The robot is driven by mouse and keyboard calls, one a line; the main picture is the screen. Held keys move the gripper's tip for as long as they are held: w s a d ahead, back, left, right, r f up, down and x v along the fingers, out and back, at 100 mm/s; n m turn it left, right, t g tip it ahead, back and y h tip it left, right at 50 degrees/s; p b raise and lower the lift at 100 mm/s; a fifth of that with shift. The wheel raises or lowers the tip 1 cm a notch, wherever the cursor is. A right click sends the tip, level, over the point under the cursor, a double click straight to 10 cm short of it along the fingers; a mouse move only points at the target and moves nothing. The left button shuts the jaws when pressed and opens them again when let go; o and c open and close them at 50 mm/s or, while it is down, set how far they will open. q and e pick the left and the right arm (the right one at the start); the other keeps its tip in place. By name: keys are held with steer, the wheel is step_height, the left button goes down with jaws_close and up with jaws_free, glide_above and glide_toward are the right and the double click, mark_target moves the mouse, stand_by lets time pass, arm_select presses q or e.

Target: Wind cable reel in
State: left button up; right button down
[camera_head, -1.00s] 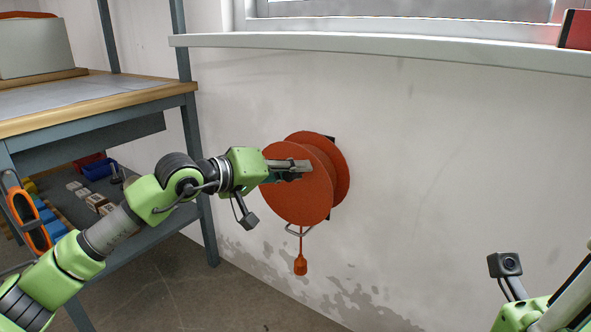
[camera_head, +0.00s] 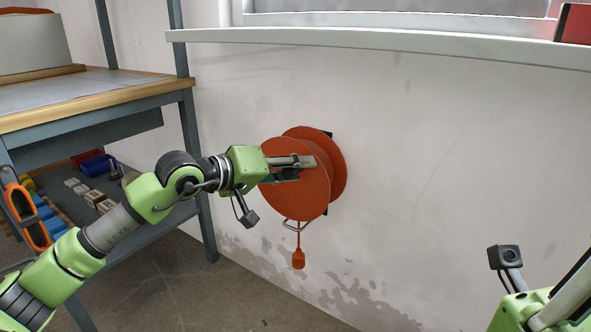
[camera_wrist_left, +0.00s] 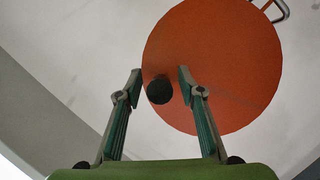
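The orange cable reel (camera_head: 298,196) is mounted on the wall below the window; its round front disc also shows in the left wrist view (camera_wrist_left: 235,60). A dark round knob (camera_wrist_left: 159,92) on the disc, off its centre, shows in the left wrist view. My left gripper (camera_head: 303,167) is in front of the disc, across its upper part. In the left wrist view its fingers (camera_wrist_left: 160,74) are open, one on each side of the knob, with gaps. An orange plug (camera_head: 299,258) hangs on a short cable below the reel. My right arm shows at bottom right, its fingers out of view.
A workbench (camera_head: 85,99) with a lower shelf of small boxes and bins stands at left. A window sill (camera_head: 380,48) runs above the reel, with a red object (camera_head: 574,24) on it at right. The wall right of the reel is clear.

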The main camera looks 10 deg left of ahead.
arm_select(q)
steer(key=shift+a, duration=0.1)
steer(key=v, duration=1.2)
